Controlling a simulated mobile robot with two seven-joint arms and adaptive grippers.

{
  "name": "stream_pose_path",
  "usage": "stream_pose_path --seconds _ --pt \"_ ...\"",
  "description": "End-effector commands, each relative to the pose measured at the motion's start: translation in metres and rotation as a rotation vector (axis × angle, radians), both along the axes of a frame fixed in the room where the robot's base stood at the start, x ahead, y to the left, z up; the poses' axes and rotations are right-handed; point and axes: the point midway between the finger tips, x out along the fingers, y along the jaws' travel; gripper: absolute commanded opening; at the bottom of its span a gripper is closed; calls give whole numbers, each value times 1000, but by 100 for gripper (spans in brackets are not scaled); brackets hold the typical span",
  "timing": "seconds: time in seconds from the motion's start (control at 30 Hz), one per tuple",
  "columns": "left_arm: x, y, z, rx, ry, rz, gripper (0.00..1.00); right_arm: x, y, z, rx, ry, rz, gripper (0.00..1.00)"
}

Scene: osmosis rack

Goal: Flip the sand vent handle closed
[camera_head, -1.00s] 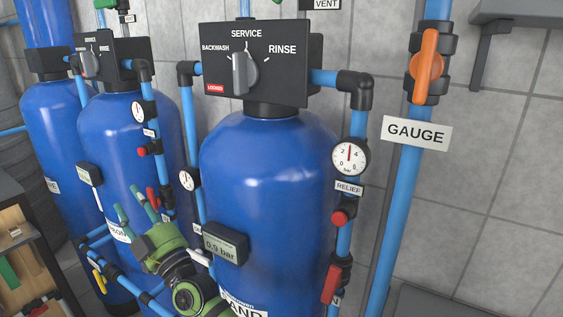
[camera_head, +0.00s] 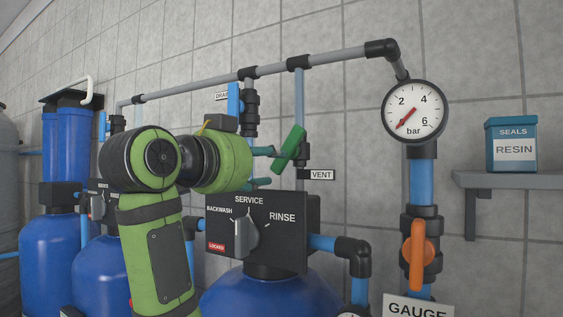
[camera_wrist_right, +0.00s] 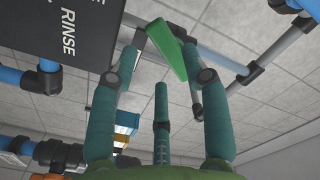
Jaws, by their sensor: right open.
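The sand vent handle (camera_head: 289,148) is a green lever on the pipe behind the sand tank's valve head. It is tilted, with its upper end to the right, just above left of the VENT label (camera_head: 317,175). My right gripper (camera_head: 269,167) comes in from the left, with teal fingers apart close to the handle's lower end. In the right wrist view, the open fingers (camera_wrist_right: 166,62) stand either side of the green handle (camera_wrist_right: 172,50), near their tips. I cannot tell whether any finger touches it. My left gripper is out of view.
The black valve head (camera_head: 262,228) with its grey selector knob lies just below my gripper. A grey pipe (camera_head: 320,59) runs overhead to a pressure gauge (camera_head: 413,111). An orange gauge handle (camera_head: 418,255) and a shelf with a resin tin (camera_head: 511,146) are at right.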

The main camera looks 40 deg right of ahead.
Motion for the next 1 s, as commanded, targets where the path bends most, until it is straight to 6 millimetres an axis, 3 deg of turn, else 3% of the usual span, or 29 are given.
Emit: stream_pose_path --seconds 0.2,0.4,0.77,0.87,1.0 --pt "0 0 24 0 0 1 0 9 -34 4 0 0 -6 47" --pt "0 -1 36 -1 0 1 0 16 -56 2 -1 -1 -5 47" --pt "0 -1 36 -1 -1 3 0 17 -62 0 -1 -3 -4 47" --pt "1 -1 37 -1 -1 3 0 17 -61 0 -2 -4 -3 7" --pt "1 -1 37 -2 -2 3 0 17 -61 0 -2 -4 -3 4"
